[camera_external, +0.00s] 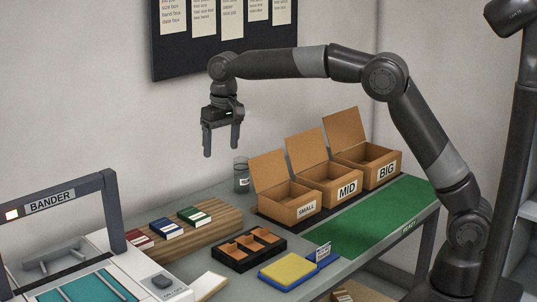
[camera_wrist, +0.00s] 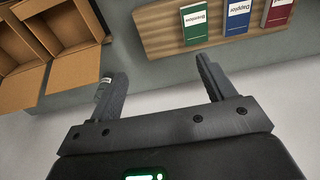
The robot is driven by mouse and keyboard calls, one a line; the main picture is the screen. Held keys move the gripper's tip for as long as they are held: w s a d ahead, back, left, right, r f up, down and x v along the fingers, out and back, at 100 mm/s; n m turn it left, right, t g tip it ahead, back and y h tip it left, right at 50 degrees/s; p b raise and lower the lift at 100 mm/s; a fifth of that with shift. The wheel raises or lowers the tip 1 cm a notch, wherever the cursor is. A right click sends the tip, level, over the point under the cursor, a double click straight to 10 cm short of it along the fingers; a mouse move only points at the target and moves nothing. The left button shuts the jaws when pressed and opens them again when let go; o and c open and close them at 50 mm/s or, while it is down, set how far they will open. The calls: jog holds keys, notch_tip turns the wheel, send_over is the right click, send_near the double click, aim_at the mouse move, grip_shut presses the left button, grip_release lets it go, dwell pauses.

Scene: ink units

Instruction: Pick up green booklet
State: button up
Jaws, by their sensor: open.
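The green booklet (camera_external: 194,215) lies on a slatted wooden board, at the right end of a row with a blue booklet (camera_external: 166,228) and a red booklet (camera_external: 138,238). In the wrist view the green booklet (camera_wrist: 195,24) is at the upper middle, left of the blue one (camera_wrist: 238,17) and the red one (camera_wrist: 278,12). My gripper (camera_external: 221,154) is open and empty, high above the table near the wall. In the wrist view my gripper's two fingers (camera_wrist: 162,80) are spread apart, with the green booklet beyond them.
Open cardboard boxes marked SMALL (camera_external: 300,210), MID (camera_external: 350,190) and BIG (camera_external: 385,172) stand at the right. A glass jar (camera_external: 241,178) stands behind the board. A black tray (camera_external: 235,259) and a yellow pad (camera_external: 288,269) lie in front. The bander machine (camera_external: 107,225) is at left.

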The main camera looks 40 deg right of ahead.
jog(key=g, duration=0.1)
send_over(194, 214)
notch_tip(194, 214, down, 7)
notch_tip(194, 214, down, 11)
jog(key=shift+w, duration=0.1)
jog(key=c, duration=1.1)
